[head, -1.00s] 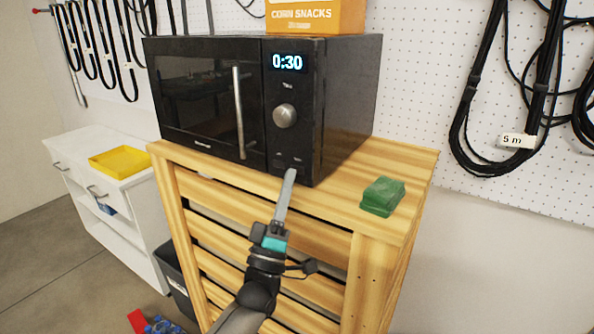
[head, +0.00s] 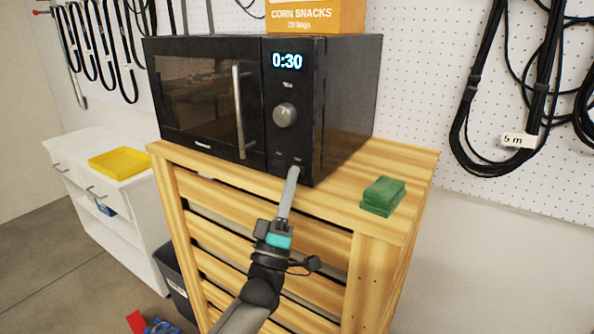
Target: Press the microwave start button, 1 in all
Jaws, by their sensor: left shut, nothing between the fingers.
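The black microwave (head: 345,110) stands on a slatted wooden stand, its door shut and its display (head: 287,61) reading 0:30. A round silver knob (head: 285,115) is below the display, and small buttons lie at the bottom of the control panel (head: 283,148). My left gripper (head: 294,171) is shut and empty, its fingertips at the lower right of the panel, over the right-hand button area. The fingertips hide that button, and I cannot tell whether they touch it. The microwave window now looks lit with a warm brown tone. My right gripper is not in view.
A green block (head: 382,196) lies on the wooden stand (head: 335,207) to the right. An orange corn snacks box (head: 315,15) sits on the microwave. A white cabinet (head: 100,195) with a yellow tray (head: 120,162) is at left. Cables (head: 465,120) hang on the pegboard.

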